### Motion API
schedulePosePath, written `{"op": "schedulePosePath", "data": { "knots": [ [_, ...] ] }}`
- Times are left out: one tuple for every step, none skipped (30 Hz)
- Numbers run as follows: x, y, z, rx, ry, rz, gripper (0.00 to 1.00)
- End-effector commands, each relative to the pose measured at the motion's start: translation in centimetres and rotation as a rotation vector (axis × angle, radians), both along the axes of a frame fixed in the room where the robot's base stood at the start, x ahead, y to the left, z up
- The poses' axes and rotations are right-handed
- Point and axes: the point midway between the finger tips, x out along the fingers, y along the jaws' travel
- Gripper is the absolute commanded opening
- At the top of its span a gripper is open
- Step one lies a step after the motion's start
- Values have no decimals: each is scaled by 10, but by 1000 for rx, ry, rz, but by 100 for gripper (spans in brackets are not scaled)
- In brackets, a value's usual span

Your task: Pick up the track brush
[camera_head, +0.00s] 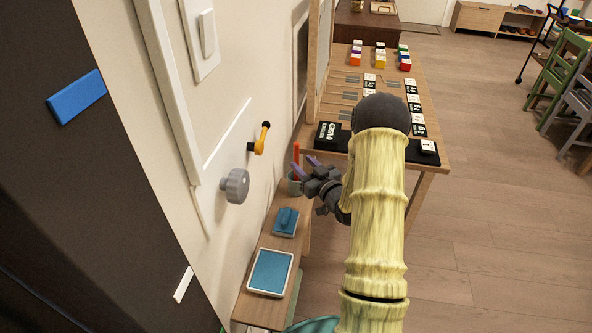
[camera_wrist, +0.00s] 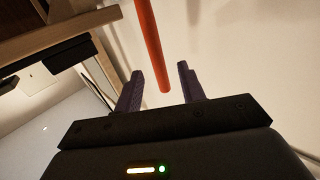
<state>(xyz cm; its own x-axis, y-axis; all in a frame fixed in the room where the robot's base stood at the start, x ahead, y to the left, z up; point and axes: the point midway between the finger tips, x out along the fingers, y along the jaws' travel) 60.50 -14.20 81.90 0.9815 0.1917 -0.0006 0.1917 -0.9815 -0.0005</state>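My gripper (camera_head: 306,165) has purple fingers and is beside the wall, above a low wooden shelf. It is open. A red-orange rod (camera_head: 296,152) stands upright in a small grey-green cup (camera_head: 294,187) by the gripper; it may be the handle of the track brush. In the wrist view the rod (camera_wrist: 152,48) lies between the lines of the two fingers (camera_wrist: 160,78), with no visible contact. A blue block with a raised grip (camera_head: 286,221) lies on the shelf, nearer me, and could also be a brush.
A blue pad in a white frame (camera_head: 270,272) lies on the low shelf (camera_head: 262,308). A grey knob (camera_head: 235,186) and a yellow lever (camera_head: 261,139) stick out from the wall. A wooden table (camera_head: 430,160) with cards and coloured blocks stands beyond.

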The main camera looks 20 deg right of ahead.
Motion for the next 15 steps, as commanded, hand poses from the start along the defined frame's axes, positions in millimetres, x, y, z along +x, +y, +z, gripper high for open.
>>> {"op": "schedulePosePath", "data": {
  "knots": [
    [2, 0, 0, 0, 0, 1, 40],
    [4, 1, 0, -1, -1, 1, 40],
    [8, 1, 0, -1, -2, 1, 40],
    [11, 2, 0, -1, -2, 1, 40],
    [16, 2, 0, -1, -2, 1, 40],
    [22, 3, 0, -2, -2, 1, 40],
    [26, 4, 0, -2, -2, 2, 40],
    [31, 4, 1, -1, -3, 2, 40],
    [37, 6, 0, -1, -2, 2, 40],
    [41, 6, 0, -1, -3, 1, 40],
    [44, 6, 0, -2, -2, 1, 40],
    [48, 7, 0, -2, -1, 0, 40],
    [50, 7, 0, -2, -1, 0, 40],
    [51, 7, 0, -1, 0, 0, 40],
    [51, 8, 0, -1, 0, 0, 40]
  ]
}}
